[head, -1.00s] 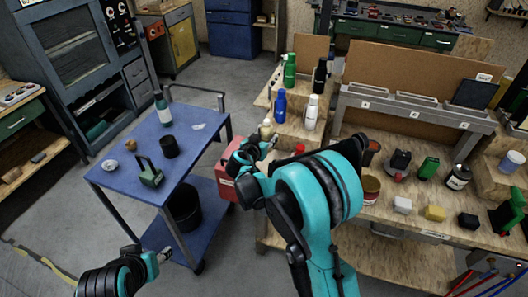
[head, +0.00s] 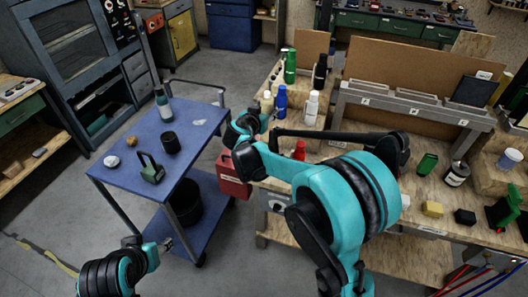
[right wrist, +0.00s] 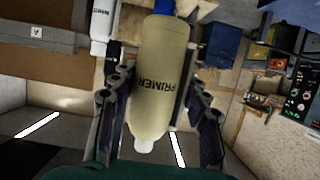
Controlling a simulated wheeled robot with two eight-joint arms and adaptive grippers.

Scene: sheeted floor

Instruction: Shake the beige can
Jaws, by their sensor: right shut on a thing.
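The beige can (head: 267,102), a pale spray-can shape, is in my right gripper (head: 260,122), held up in front of the stepped wooden shelf. In the right wrist view the can (right wrist: 160,85) sits between both fingers of the right gripper (right wrist: 160,130). Its PRIMER label reads upside down there, and its narrow tip points to the bottom of the picture. The fingers are shut on its sides. My left gripper (head: 166,245) is low at the lower left in the head view, away from the can. Its jaw opening is too small to judge.
A blue bottle (head: 281,100), white bottle (head: 312,107), green bottle (head: 290,66) and black bottle (head: 320,74) stand close behind the can. A red-capped item (head: 300,149) is near my right arm. A blue cart (head: 205,128) stands left; grey floor (head: 235,75) lies beyond.

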